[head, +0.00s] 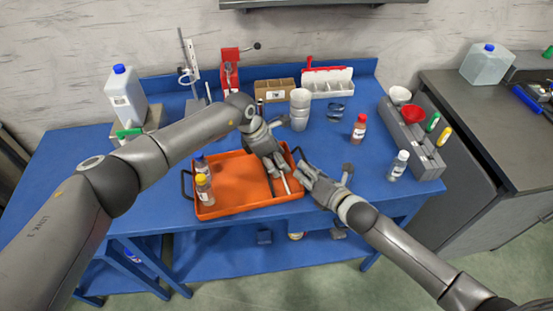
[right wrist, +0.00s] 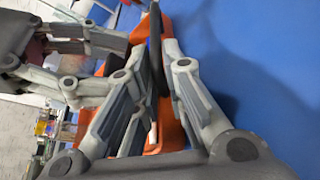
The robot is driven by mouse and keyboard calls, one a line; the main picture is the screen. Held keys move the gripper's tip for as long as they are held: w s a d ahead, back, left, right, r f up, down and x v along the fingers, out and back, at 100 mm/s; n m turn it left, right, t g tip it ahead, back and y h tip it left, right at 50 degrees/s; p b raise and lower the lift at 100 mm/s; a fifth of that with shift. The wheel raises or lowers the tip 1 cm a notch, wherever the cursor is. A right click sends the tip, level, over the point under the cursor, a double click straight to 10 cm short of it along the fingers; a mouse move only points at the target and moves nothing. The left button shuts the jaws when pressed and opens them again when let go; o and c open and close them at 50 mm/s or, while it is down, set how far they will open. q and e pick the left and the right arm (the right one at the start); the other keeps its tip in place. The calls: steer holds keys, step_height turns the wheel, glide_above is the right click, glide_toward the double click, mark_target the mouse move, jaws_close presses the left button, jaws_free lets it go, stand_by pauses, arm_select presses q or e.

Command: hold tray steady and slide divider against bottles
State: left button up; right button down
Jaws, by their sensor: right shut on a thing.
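An orange tray (head: 235,191) with black handles lies on the blue bench. A bottle with a yellow cap (head: 204,187) and a bottle with a dark cap (head: 201,166) stand at its left end. My right gripper (head: 307,173) is at the tray's right end, shut on the black handle (right wrist: 154,50); its fingers show in the right wrist view (right wrist: 152,85). My left gripper (head: 279,176) reaches down inside the right part of the tray, beside a thin dark and pale strip that may be the divider. The left fingers hide most of it, so their grip is unclear.
Behind the tray stand white cups (head: 299,108), a cardboard box (head: 274,91) and a red press (head: 230,72). A red-capped bottle (head: 359,128), another bottle (head: 398,165) and a grey bin rack (head: 414,145) are to the right. A white jug (head: 124,98) stands left.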

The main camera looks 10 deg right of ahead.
arm_select(q)
jaws_close()
steer(key=a, duration=0.4)
steer(key=s+a, duration=0.1)
steer(key=a, duration=0.7)
steer(key=shift+s+a, duration=0.15)
steer(key=shift+a, duration=0.05)
jaws_free()
steer(key=shift+d, duration=0.1)
steer(key=v, duration=1.2)
